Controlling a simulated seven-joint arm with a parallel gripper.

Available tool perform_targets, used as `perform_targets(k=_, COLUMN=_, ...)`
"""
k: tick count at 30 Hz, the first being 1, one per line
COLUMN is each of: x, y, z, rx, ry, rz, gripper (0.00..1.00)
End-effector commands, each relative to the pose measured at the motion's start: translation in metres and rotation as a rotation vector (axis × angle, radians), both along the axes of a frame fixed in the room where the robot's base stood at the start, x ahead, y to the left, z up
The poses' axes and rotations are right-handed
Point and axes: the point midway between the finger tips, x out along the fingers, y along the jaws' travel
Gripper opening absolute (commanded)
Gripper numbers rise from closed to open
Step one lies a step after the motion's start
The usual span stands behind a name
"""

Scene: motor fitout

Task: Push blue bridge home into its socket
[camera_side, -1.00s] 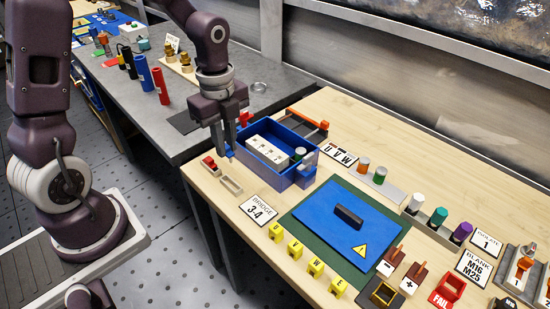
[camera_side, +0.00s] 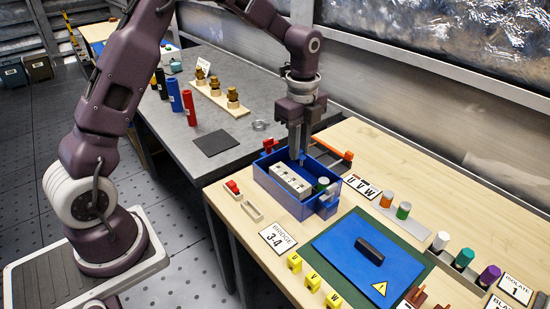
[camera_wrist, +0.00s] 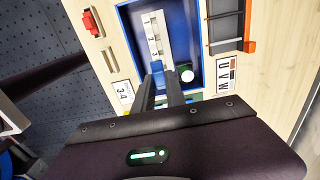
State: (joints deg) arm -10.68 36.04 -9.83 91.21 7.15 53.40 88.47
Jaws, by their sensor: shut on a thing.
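My gripper (camera_side: 300,150) points down over the blue box (camera_side: 277,197), above the far side of the white terminal block (camera_side: 285,178) inside it. It is shut on the blue bridge (camera_side: 302,158), a small blue piece showing at the fingertips. In the wrist view, my gripper (camera_wrist: 159,84) reaches toward the numbered end of the terminal block (camera_wrist: 154,36), with a bit of the blue bridge (camera_wrist: 157,66) between the fingers. The fingers hide most of the bridge. The socket cannot be made out, and I cannot tell whether the bridge touches the block.
A green cylinder (camera_side: 322,185) stands in the box beside the block. The box walls surround the gripper. A red piece (camera_side: 232,187) and a pale empty holder (camera_side: 252,211) lie left. A blue cover plate (camera_side: 345,265) with a black handle lies in front.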

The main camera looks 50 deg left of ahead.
Motion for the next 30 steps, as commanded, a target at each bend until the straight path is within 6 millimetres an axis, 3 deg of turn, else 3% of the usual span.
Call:
perform_targets(k=11, x=0.007, y=-0.002, z=0.001, rx=0.001, ry=0.0, rz=0.001, gripper=0.0)
perform_targets(k=24, x=0.006, y=-0.002, z=-0.045, rx=0.001, ry=0.002, rz=0.001, gripper=0.0)
perform_targets(k=30, x=0.006, y=-0.002, z=-0.056, rx=0.001, ry=0.001, rz=0.001, gripper=0.0)
